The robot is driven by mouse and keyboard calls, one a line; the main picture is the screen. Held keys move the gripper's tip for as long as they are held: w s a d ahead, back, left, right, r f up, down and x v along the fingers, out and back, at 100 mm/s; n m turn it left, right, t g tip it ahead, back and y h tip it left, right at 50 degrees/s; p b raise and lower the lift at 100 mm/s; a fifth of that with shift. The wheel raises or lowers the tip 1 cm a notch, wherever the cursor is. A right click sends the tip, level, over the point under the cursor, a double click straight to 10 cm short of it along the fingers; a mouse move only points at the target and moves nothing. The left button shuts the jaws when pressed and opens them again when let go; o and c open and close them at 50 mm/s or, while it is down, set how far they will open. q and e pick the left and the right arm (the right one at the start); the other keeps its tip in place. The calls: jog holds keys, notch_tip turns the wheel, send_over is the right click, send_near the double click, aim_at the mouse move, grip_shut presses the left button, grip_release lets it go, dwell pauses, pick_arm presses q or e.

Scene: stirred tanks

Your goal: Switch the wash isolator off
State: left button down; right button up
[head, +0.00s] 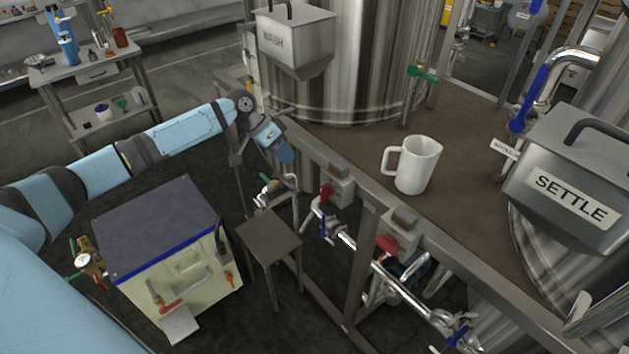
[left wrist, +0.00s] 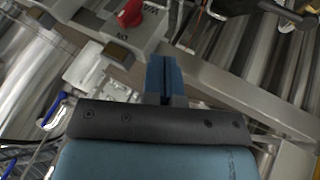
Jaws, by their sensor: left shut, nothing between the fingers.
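Two grey switch boxes with red rotary knobs sit on the frame rail in the head view. The left box (head: 341,188), nearer the WASH hopper, has a red knob (head: 325,192); the right box (head: 400,236) has another red knob (head: 386,243). Their lettering is unreadable there. In the left wrist view a box's red knob (left wrist: 130,14) shows at the top edge, beside partly cut-off lettering that seems to begin "WA". My left gripper (head: 287,157) is shut and empty, left of and above the left box, apart from it. Its blue fingers (left wrist: 163,72) are together. My right gripper is out of view.
The steel rail (head: 460,268) edges a brown deck with a white jug (head: 411,164). The WASH hopper (head: 295,40) hangs above and behind my left gripper. A small stand (head: 268,238) and a cream cabinet (head: 180,280) are below. Pipes and valves run under the rail.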

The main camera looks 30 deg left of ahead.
pick_arm(q)
jog(key=shift+w+a+r, duration=0.2)
jog(key=shift+a+r, duration=0.45)
jog(key=shift+r, duration=0.35)
jog(key=p, duration=0.4)
send_near(325, 193)
notch_tip(325, 193, down, 6)
jog(key=w+d, duration=0.2)
jog(key=w, duration=0.1)
jog(key=shift+s+r, duration=0.1)
